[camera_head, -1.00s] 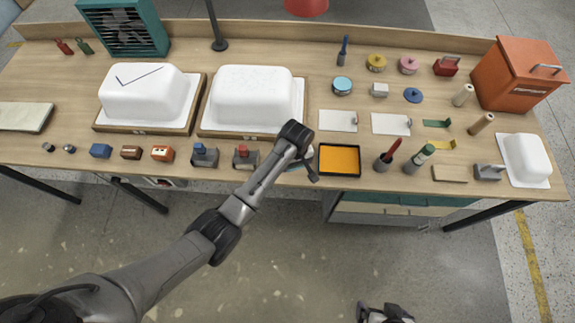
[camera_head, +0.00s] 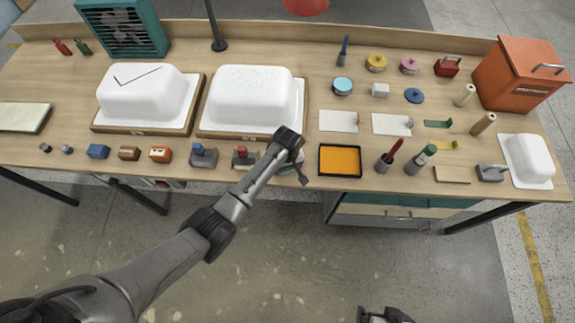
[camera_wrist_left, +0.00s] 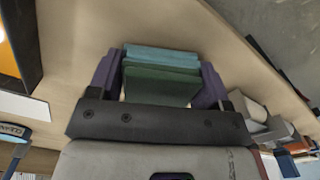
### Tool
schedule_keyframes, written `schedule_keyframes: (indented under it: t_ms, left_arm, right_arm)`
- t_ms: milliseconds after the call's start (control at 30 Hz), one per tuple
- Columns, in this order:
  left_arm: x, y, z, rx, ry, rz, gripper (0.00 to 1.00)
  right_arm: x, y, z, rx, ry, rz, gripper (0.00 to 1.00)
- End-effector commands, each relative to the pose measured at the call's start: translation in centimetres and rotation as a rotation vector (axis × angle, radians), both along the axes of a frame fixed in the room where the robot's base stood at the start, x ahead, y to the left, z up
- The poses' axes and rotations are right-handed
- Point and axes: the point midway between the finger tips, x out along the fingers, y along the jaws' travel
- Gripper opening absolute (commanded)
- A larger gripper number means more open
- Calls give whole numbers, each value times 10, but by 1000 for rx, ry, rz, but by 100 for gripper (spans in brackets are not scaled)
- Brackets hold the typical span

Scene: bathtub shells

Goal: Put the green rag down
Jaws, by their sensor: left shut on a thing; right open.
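My left gripper (camera_head: 302,176) is low over the bench's front edge, left of the tray with the orange inside. In the left wrist view, the purple fingers of my left gripper (camera_wrist_left: 160,82) are on both sides of a folded green rag (camera_wrist_left: 160,86). The gripper is shut on it. Teal folded cloth (camera_wrist_left: 160,55) shows just behind the green; I cannot tell if it is a separate rag. In the head view the wrist hides the green rag. My right gripper (camera_head: 384,315) is at the bottom edge, away from the bench, open and partly cut off.
The black-rimmed orange tray (camera_head: 340,160) is just right of my left gripper. Small tools with a red top (camera_head: 245,156) and a blue top (camera_head: 204,155) stand to its left. A white tub shell (camera_head: 250,100) lies behind it.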

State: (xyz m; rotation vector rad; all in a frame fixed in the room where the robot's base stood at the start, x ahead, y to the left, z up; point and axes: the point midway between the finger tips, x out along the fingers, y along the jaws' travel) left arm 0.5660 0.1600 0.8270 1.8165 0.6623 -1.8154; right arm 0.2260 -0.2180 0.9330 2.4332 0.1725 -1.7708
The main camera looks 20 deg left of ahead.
Motion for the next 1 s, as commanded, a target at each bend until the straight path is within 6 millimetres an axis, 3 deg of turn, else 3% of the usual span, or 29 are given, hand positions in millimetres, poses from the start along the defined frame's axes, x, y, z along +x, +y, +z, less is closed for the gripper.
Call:
schedule_keyframes:
  t_ms: [167, 200, 467, 767, 1000]
  left_arm:
    - [0, 0, -3, 0, 0, 0, 46]
    - [0, 0, -3, 1, -1, 0, 73]
    - [0, 0, -3, 0, 0, 0, 97]
    - [0, 0, 1, 0, 0, 0, 97]
    - [0, 0, 37, 0, -3, 0, 97]
  right_arm:
    - [0, 1, -1, 3, 0, -2, 100]
    - [0, 1, -1, 4, 1, -2, 100]
    - [0, 1, -1, 5, 1, -4, 100]
    - [0, 1, 0, 5, 1, -4, 100]
    - [0, 0, 12, 1, 1, -2, 100]
